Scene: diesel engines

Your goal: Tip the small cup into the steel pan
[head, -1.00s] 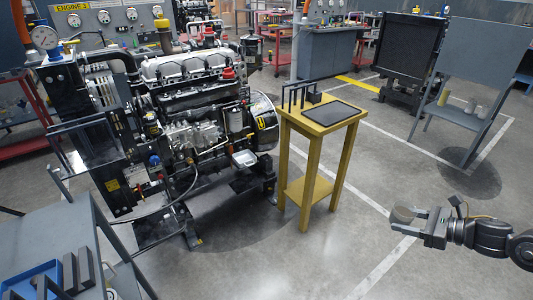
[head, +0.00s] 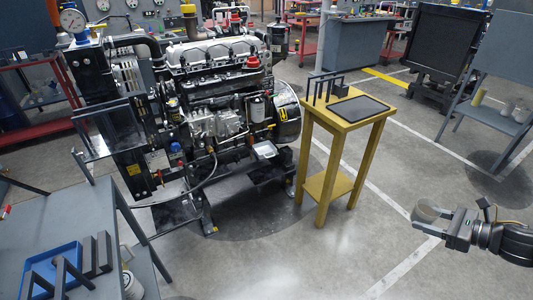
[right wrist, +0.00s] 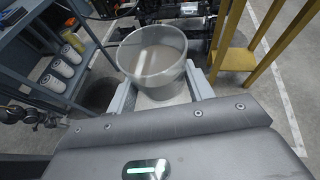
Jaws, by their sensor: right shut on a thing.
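My right gripper (head: 440,226) is at the right of the head view, out over open floor and apart from the engine. It is shut on the small cup (head: 425,213), which looks grey and roughly upright. In the right wrist view the cup (right wrist: 152,60) is translucent and wide-mouthed, between the two grey fingers; its contents are hard to make out. My left gripper is not seen in the head view.
A yellow stand (head: 325,165) with a black mat (head: 356,109) and a dark rack stands between the engine and my right gripper. A grey bench (head: 85,215) with a blue tray (head: 50,268) is at the lower left. The floor in front is clear.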

